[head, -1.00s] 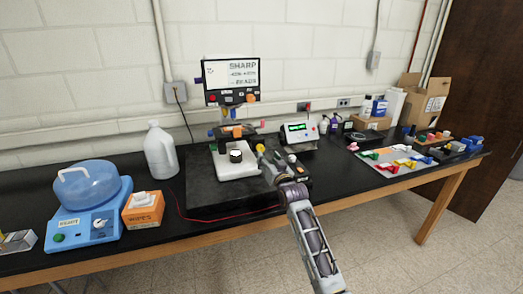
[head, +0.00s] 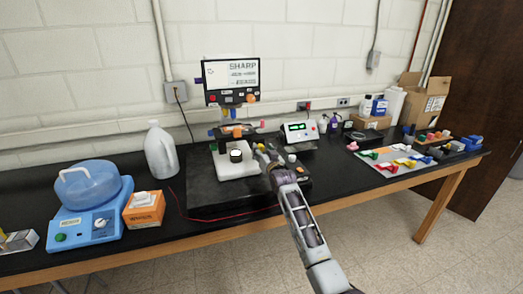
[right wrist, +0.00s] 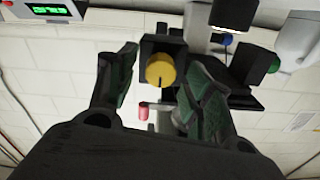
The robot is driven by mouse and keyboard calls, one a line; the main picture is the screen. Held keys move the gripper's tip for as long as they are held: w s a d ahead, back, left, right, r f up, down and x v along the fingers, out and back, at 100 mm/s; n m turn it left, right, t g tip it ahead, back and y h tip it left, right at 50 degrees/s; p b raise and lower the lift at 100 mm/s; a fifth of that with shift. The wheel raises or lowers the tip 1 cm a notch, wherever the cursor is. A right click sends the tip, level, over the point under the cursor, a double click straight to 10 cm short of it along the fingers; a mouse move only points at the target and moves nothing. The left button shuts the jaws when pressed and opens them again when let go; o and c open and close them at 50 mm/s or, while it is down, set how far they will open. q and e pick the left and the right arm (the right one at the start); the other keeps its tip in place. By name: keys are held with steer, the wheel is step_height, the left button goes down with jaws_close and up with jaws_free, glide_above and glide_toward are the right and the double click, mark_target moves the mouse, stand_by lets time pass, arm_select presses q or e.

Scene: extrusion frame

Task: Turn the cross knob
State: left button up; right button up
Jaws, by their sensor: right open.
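A round yellow knob (right wrist: 160,70) with a dark mark on its lower rim sits on a black block in the right wrist view. I cannot tell whether it is the cross knob; no cross shape is clear. My right gripper is open in the right wrist view (right wrist: 163,80), with one finger on each side of the yellow knob and visible gaps between. In the head view, my right gripper (head: 262,153) is at the right side of the microscope-like stand (head: 238,172) and covers the yellow knob. My left gripper is not in view.
A screen (head: 232,82) tops the stand. A device with a green display (head: 299,133) stands just right of it. A white jug (head: 160,150), an orange box (head: 143,210) and a blue-lidded bath (head: 92,200) are to the left. A tray of coloured parts (head: 392,163) lies right.

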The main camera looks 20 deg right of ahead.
steer(key=shift+w, duration=0.7)
steer(key=c, duration=1)
